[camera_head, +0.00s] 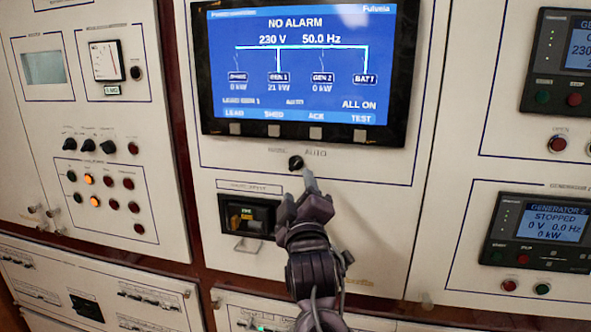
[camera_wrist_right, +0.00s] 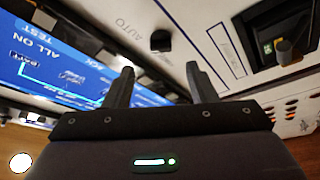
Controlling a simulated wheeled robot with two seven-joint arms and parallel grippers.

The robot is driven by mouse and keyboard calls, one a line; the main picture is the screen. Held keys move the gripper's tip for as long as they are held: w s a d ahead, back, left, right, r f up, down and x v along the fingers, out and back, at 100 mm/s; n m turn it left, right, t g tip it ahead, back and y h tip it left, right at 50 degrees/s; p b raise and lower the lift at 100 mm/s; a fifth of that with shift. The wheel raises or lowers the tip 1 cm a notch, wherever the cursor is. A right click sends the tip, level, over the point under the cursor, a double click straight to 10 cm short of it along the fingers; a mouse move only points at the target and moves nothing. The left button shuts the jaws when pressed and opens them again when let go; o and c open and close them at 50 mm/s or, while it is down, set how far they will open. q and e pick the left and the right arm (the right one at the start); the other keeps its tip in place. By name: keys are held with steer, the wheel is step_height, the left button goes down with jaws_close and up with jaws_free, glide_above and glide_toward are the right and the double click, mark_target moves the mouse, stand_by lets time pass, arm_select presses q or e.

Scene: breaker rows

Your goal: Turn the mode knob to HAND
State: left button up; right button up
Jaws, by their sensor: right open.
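The mode knob (camera_head: 296,162) is a small black knob on the white panel just below the large display. The label AUTO (camera_head: 316,153) is at its upper right, and a blurred label is at its upper left. My right gripper (camera_head: 308,181) is just below and right of the knob. In the right wrist view the gripper (camera_wrist_right: 160,69) is open and empty, with the knob (camera_wrist_right: 160,41) beyond its fingertips, centred between them and apart from both. My left gripper is not in view.
The large blue display (camera_head: 303,65) has several buttons along its lower edge, close above the knob. A breaker in a black recess (camera_head: 248,216) is left of my right arm. Generator 2's panel (camera_head: 541,233) is at the right. The white panel right of the knob is bare.

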mark_target(295, 166)
steer(key=p+x, duration=0.2)
steer(key=x, duration=0.4)
steer(key=shift+w, duration=0.2)
steer(key=shift+w+r+p, duration=0.1)
steer(key=shift+w+p, duration=0.25)
steer(key=shift+w, duration=0.3)
steer(key=shift+c, duration=0.3)
steer(key=c, duration=0.9)
steer(key=shift+r+n+g+y+p, duration=0.15)
steer(key=shift+n+g+p, duration=0.1)
steer(key=shift+n+p, duration=0.5)
steer(key=shift+r+n+g+y+p, duration=0.15)
steer(key=shift+n+g+p, duration=0.1)
steer(key=shift+n+p, duration=0.45)
steer(key=n+g+p, duration=0.1)
steer(key=n+p, duration=0.1)
steer(key=n, duration=0.1)
steer(key=shift+d+r+n, duration=0.1)
steer(key=shift+n, duration=0.25)
steer(key=n+g+p, duration=0.1)
steer(key=n+p, duration=0.1)
steer(key=n, duration=0.1)
steer(key=shift+g, duration=0.4)
steer(key=shift+n+g+h+p, duration=0.35)
steer(key=shift+n+g+h, duration=0.25)
steer(key=shift+n, duration=1.2)
